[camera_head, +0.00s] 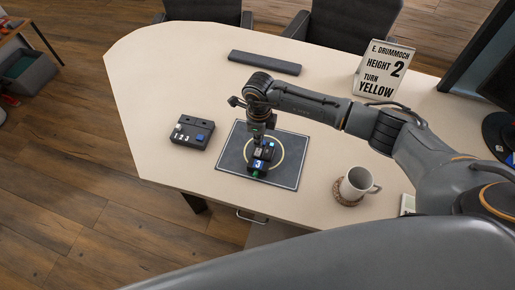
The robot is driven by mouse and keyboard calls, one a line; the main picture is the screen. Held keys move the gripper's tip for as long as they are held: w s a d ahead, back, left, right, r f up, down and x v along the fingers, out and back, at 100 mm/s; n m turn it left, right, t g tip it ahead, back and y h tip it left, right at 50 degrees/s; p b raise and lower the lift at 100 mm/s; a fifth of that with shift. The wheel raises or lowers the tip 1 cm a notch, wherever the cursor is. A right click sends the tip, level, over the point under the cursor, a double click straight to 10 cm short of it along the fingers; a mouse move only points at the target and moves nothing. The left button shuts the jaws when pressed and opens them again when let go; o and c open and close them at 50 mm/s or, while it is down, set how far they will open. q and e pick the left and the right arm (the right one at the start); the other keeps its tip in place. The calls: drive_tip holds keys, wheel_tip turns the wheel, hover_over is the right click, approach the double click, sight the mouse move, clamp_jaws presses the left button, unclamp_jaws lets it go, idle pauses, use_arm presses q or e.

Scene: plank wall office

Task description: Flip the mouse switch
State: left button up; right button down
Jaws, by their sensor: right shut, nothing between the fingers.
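A small dark block (263,162) lies on the dark square mat (286,180), inside a pale ring. It has a blue face marked 3 and a green part at its near end. My right gripper (258,146) points down over this block, shut, with its tips at or just above the block's top. I cannot tell if they touch it. The gripper hides part of the block. No clear computer mouse shape shows, and I cannot tell whether this block is the mouse. My left gripper is not in view.
A dark box (196,136) marked 1 2 3 sits left of the mat. A mug (356,185) stands on a round coaster to the right. A card (384,72) reads "E. DRUMMOCH HEIGHT 2 TURN YELLOW". A dark bar (264,62) lies at the back. The table's left part is clear.

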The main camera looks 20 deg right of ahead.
sight(259, 150)
drive_tip(key=shift+r+p, duration=1.05)
drive_tip(key=shift+r, duration=1.05)
drive_tip(key=shift+f, duration=0.1)
